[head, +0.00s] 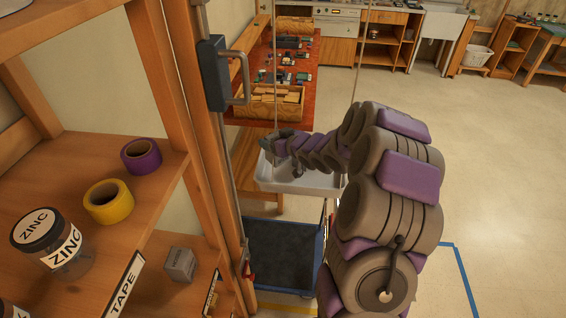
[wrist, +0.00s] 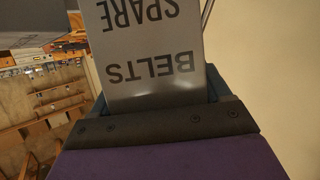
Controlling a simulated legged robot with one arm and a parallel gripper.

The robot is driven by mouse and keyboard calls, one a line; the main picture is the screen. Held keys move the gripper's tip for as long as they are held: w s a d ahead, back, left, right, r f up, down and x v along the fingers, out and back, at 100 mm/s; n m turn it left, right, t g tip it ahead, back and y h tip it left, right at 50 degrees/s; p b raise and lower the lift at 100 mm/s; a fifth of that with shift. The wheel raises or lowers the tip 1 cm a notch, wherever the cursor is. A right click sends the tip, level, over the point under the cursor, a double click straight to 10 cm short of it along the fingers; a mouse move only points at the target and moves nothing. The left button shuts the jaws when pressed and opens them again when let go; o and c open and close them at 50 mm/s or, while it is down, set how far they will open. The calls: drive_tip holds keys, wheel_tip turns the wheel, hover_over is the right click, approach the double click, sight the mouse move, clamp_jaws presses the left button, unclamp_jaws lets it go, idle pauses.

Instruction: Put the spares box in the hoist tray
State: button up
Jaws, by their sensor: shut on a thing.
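The spares box (wrist: 150,48) is grey, with upside-down "SPARE BELTS" lettering in the wrist view. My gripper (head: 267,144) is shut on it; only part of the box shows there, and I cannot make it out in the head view. The hoist tray (head: 318,183) is a shallow white tray hanging on thin cables, right of the shelf post in the head view. My gripper is at the tray's far left side, seemingly above its rim. My arm hides part of the tray, and I cannot tell the height gap.
A wooden shelf at left holds a purple tape roll (head: 141,156), a yellow roll (head: 108,201), a zinc jar (head: 48,240) and a small grey block (head: 180,264). A dark blue platform (head: 283,252) lies below the tray. A red-topped bench (head: 290,65) stands behind. Open floor is at right.

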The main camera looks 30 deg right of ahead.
sight(271, 158)
wheel_tip(271, 158, down, 4)
drive_tip(key=shift+s+f+b, duration=0.1)
drive_tip(key=shift+f+b, duration=0.05)
drive_tip(key=shift+b, duration=0.35)
drive_tip(key=shift+a+f, duration=0.4)
drive_tip(key=shift+a, duration=0.25)
wheel_tip(271, 158, down, 2)
drive_tip(key=shift+a+f+b, duration=0.15)
drive_tip(key=shift+b, duration=0.4)
drive_tip(key=shift+f, duration=0.35)
drive_tip(key=shift+d, duration=0.6)
drive_tip(key=o, duration=0.9)
drive_tip(key=shift+d, duration=0.1)
drive_tip(key=shift+o, duration=1)
drive_tip(key=shift+a, duration=0.4)
drive_tip(key=p+v, duration=0.1)
drive_tip(key=v, duration=0.9)
drive_tip(key=shift+s+d+r+p, duration=0.15)
drive_tip(key=shift+s+d+p, duration=0.1)
drive_tip(key=shift+p, duration=0.1)
drive_tip(key=shift+v, duration=0.75)
